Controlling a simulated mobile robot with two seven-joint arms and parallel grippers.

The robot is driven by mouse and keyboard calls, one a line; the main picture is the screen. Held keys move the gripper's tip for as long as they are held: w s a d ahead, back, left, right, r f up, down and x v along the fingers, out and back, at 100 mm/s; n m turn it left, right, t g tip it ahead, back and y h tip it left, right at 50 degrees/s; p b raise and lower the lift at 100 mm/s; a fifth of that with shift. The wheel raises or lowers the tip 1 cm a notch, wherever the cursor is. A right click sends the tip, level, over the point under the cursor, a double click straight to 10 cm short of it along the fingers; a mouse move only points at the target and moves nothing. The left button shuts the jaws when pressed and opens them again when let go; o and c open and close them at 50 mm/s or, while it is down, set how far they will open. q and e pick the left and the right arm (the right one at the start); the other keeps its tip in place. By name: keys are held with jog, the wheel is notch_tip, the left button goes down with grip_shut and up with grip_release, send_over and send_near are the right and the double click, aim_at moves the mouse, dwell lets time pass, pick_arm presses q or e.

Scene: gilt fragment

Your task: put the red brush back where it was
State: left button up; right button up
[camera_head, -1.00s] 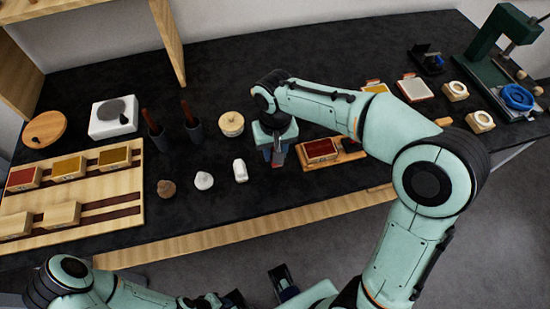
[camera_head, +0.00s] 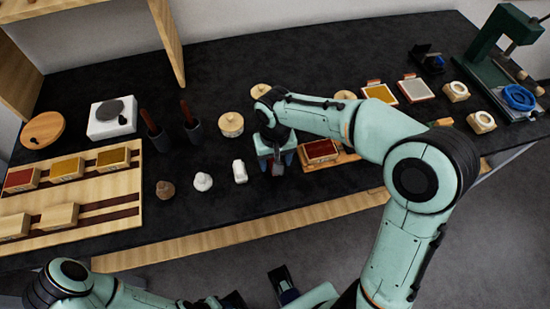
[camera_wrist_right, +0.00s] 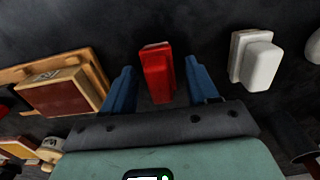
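The red brush (camera_wrist_right: 158,75) stands on the dark tabletop between the two blue fingers of my right gripper (camera_wrist_right: 160,80) in the right wrist view. Gaps show on both sides of it, so the gripper is open around it and not clamped. My left arm is at the bottom edge of the head view. Its gripper there is too cut off and dark to read.
A white block-like piece (camera_head: 240,171) stands left of my right gripper, with a small white piece (camera_head: 203,181) and a brown one (camera_head: 165,190) beyond. A red-topped box (camera_head: 319,151) on a wooden base is close on the right. A round lidded pot (camera_head: 231,124) stands behind.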

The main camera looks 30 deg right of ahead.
jog(key=shift+r, duration=0.3)
notch_tip(320, 180, up, 12)
jog(key=p, duration=0.2)
jog(key=shift+f, duration=0.15)
dwell(0.3)
